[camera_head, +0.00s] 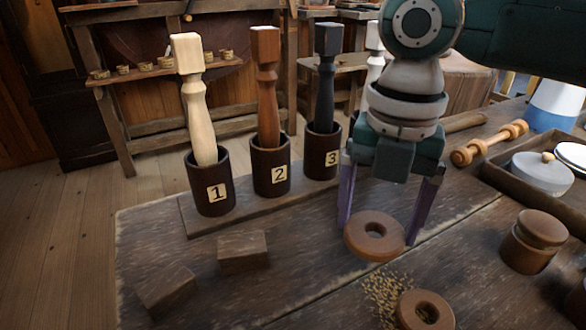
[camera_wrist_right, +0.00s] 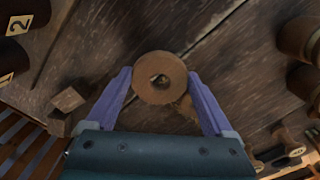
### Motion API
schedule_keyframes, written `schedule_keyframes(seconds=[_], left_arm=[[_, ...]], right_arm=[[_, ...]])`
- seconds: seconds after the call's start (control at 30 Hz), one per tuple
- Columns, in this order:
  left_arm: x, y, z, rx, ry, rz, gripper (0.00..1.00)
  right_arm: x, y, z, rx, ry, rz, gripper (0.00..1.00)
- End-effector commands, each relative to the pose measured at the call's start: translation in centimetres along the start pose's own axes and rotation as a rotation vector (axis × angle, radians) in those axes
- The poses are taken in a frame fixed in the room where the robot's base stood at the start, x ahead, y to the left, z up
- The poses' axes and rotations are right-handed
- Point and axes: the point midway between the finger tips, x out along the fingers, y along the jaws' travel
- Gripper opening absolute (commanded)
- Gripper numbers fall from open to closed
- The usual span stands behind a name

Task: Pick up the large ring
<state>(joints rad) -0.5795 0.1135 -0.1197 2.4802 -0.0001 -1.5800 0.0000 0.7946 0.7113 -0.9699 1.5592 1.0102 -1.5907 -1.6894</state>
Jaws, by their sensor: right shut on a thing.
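The large ring (camera_head: 360,240) is a flat, reddish-brown wooden disc with a round hole. My right gripper (camera_head: 378,232) comes down from above and is shut on it, one purple finger against each side of its rim. In the right wrist view the ring (camera_wrist_right: 160,66) sits between the two fingertips. It seems to be held above the table, though the gap is hard to judge. A second, similar wooden ring (camera_head: 407,310) lies nearer the front beside scattered shavings. My left gripper is not in view.
Turned spindles stand in dark cups numbered 1 (camera_head: 212,190), 2 (camera_head: 271,170) and 3 (camera_head: 322,155); another is behind my arm. Two wooden blocks (camera_head: 243,252) lie front left. A lidded round box (camera_head: 530,245) and a tray (camera_head: 500,180) are at right.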

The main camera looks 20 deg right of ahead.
Motion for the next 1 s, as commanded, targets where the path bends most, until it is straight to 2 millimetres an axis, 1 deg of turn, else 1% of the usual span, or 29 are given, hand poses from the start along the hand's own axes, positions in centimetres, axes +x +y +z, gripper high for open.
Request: schedule_keyframes(seconds=[0.03,0.2,0.3,0.4,0.5,0.6,0.7,1.0], left_arm=[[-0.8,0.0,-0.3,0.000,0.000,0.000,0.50],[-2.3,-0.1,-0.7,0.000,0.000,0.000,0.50],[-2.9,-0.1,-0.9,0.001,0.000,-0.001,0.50],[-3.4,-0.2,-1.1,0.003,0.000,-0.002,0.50],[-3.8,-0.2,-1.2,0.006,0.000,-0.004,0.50],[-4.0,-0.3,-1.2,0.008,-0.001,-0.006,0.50],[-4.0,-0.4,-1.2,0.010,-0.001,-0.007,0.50],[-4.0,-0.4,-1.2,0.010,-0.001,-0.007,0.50]], right_arm=[[-1.9,0.1,0.1,-0.001,-0.003,0.003,0.33],[-7.2,0.1,0.1,-0.002,-0.004,0.005,0.33],[-10.1,0.1,0.1,0.000,-0.003,0.004,0.33],[-12.5,0.1,0.1,-0.001,-0.002,0.004,0.33],[-14.3,0.1,0.1,0.000,-0.002,0.003,0.33],[-15.4,0.0,0.1,0.001,-0.001,0.002,0.33],[-16.0,0.0,0.0,0.000,0.000,0.001,0.33],[-16.1,0.0,0.0,0.000,0.001,0.000,0.33]])
